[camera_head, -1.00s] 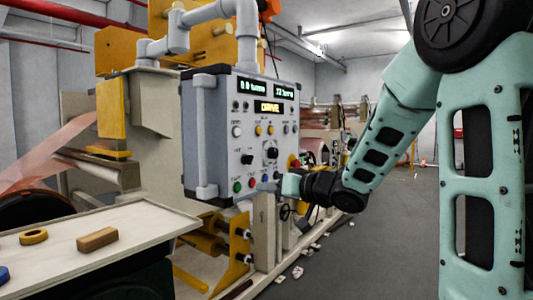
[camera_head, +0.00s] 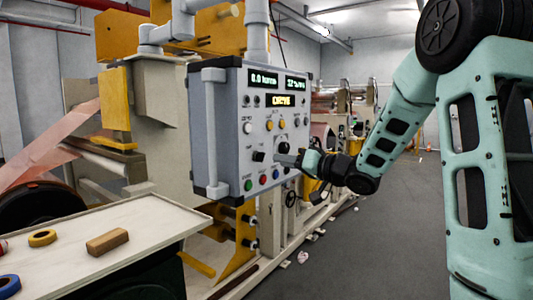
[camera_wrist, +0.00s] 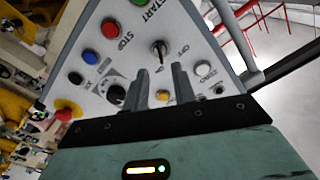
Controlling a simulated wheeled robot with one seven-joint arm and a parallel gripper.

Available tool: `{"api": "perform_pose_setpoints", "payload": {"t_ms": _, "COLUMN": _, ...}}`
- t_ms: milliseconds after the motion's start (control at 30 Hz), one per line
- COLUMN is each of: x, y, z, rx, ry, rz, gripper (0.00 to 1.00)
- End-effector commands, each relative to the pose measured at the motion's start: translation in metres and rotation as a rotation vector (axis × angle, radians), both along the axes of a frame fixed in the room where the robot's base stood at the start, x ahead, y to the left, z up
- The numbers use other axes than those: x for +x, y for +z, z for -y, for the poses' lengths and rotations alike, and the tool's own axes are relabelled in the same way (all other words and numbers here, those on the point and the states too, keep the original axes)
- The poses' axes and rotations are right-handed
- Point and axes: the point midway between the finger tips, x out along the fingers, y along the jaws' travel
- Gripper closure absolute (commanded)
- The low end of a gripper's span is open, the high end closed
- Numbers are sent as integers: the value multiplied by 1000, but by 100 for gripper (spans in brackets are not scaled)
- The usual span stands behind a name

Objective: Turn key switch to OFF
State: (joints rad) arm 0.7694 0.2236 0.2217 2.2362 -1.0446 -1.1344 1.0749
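The grey control panel (camera_head: 235,110) hangs in the middle of the head view. Its key switch (camera_head: 258,156) is a small dark part on the lower left of its face, above the green and red buttons. In the wrist view the key switch (camera_wrist: 160,48) lies ahead of the fingertips, about midway between them, with lettering beside it. My gripper (camera_head: 277,159) is just right of the switch in the head view. In the wrist view my gripper (camera_wrist: 160,72) has its two fingers apart, with nothing held. The exact gap to the switch and the key's angle are unclear.
A black rotary knob (camera_wrist: 117,97) and a yellow button (camera_wrist: 162,97) lie close to the fingers. Red (camera_wrist: 110,28) and white (camera_wrist: 205,68) buttons flank the switch. A table (camera_head: 150,215) with tape rolls and a block stands at left. Floor at right looks clear.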

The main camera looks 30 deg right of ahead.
Motion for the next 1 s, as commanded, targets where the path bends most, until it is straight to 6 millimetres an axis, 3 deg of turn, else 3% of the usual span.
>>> {"api": "perform_pose_setpoints", "payload": {"t_ms": 100, "x": 23, "y": 3, "z": -9, "rx": 2, "ry": 5, "rz": -1, "gripper": 74}}
{"api": "perform_pose_setpoints", "payload": {"t_ms": 333, "x": 53, "y": 2, "z": -20, "rx": 1, "ry": 2, "rz": -1, "gripper": 74}}
{"api": "perform_pose_setpoints", "payload": {"t_ms": 767, "x": 63, "y": 0, "z": -23, "rx": -1, "ry": 0, "rz": -1, "gripper": 74}}
{"api": "perform_pose_setpoints", "payload": {"t_ms": 867, "x": 63, "y": 0, "z": -23, "rx": -1, "ry": 0, "rz": -1, "gripper": 99}}
{"api": "perform_pose_setpoints", "payload": {"t_ms": 1000, "x": 63, "y": 0, "z": -23, "rx": -1, "ry": 0, "rz": -1, "gripper": 100}}
